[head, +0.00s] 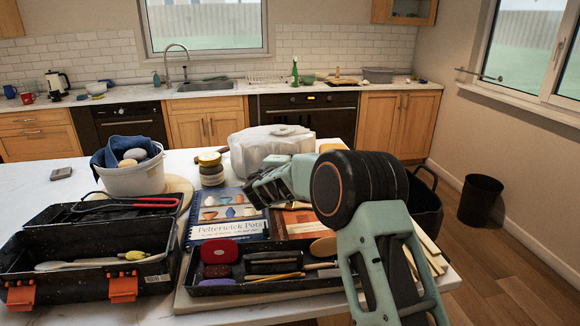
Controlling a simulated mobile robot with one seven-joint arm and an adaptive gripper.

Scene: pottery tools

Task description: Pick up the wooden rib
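A tan, rounded wooden piece (323,247), which looks like the wooden rib, lies at the right end of a black tool tray (255,287) on the table. My arm partly covers the tray's right end, near this piece. My gripper (258,190) is above the blue pottery book, behind and to the left of the wooden piece, and apart from it. It is seen from behind and the side, and its fingertips are not clear. I see nothing held in it.
The tray also holds a red rib (219,251), a purple piece (215,282) and dark tools. An open toolbox (85,262) stands left. Behind are a blue book (228,214), a white bucket (131,179), stacked jars (211,169) and a wrapped clay block (262,146).

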